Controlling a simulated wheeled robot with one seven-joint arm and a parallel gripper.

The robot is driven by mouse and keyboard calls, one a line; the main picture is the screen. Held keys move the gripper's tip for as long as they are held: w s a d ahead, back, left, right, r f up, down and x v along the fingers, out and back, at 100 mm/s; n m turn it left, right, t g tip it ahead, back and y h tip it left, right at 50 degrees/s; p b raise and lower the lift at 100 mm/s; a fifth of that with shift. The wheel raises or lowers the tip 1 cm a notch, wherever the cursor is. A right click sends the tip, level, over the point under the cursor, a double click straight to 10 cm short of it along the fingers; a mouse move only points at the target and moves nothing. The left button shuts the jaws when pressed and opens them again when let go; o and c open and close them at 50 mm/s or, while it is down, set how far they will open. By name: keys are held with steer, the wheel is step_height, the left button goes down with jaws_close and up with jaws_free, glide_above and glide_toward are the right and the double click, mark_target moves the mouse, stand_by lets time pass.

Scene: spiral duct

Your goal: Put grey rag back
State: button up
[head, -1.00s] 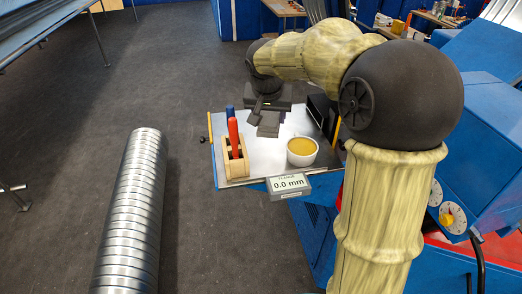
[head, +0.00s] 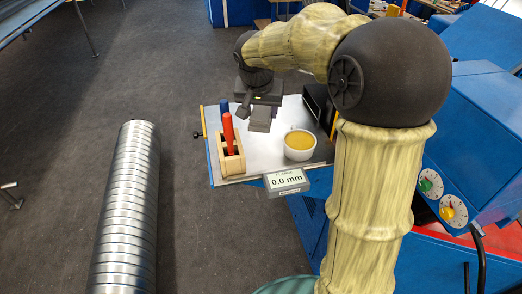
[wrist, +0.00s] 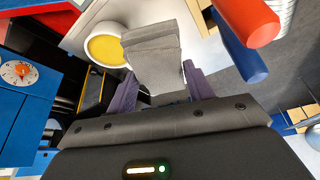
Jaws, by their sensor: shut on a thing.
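The grey rag (head: 260,119) hangs below my gripper (head: 259,101), over the far middle part of the white-topped table (head: 254,160). In the wrist view the rag (wrist: 156,62) is a folded grey piece between the two purple fingers of my gripper (wrist: 162,88), which is shut on it. In the head view the rag shows behind and left of the mug and right of the wooden holder. I cannot tell how far it is above the tabletop.
A white mug of yellow liquid (head: 299,145) and a wooden holder (head: 230,160) with red and blue handles stand on the table. A display box (head: 286,181) is at its front edge. A dark open box (head: 318,104) is at the right. A ribbed metal duct (head: 127,215) lies left.

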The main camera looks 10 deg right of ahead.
step_height(320, 180, down, 10)
steer(key=shift+r, duration=0.1)
step_height(320, 180, down, 4)
steer(key=shift+f, duration=0.25)
stand_by(0.3)
steer(key=o, duration=0.6)
steer(key=shift+r, duration=0.15)
